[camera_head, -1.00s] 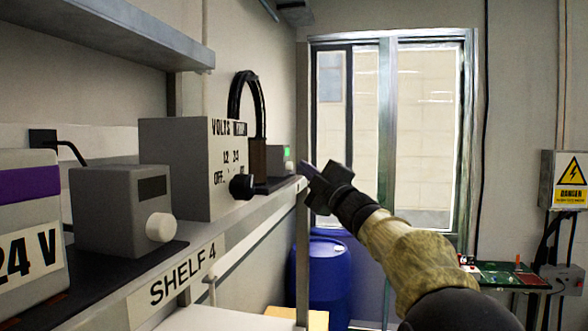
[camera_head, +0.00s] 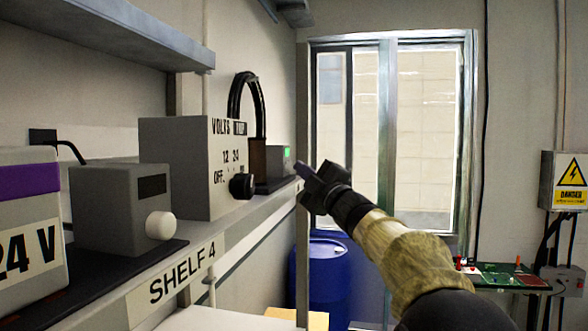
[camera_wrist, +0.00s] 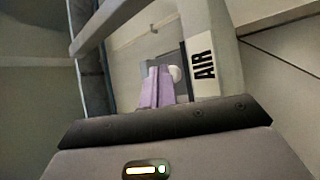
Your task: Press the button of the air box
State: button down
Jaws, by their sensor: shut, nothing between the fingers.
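The air box (camera_head: 281,160) is a small grey box with a green display, at the far end of the shelf in the head view. My gripper (camera_head: 301,169) is shut and empty, just right of the box in the head view.
The shelf (camera_head: 235,232) also holds a large grey volts box (camera_head: 180,165), a grey box with a white knob (camera_head: 105,210) and a 24 V box (camera_head: 25,230). An upper shelf (camera_head: 100,35) hangs above. A blue barrel (camera_head: 328,270) stands below, before the window.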

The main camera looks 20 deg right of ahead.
jog(key=shift+w+a, duration=0.15)
jog(key=shift+a, duration=0.15)
dwell(0.4)
jog(key=shift+d, duration=0.15)
jog(key=shift+s+d, duration=0.5)
jog(key=shift+d, duration=0.15)
jog(key=s+d, duration=0.1)
jog(key=d, duration=0.1)
jog(key=s+d, duration=0.2)
jog(key=d, duration=0.1)
jog(key=shift+s, duration=0.2)
dwell(0.4)
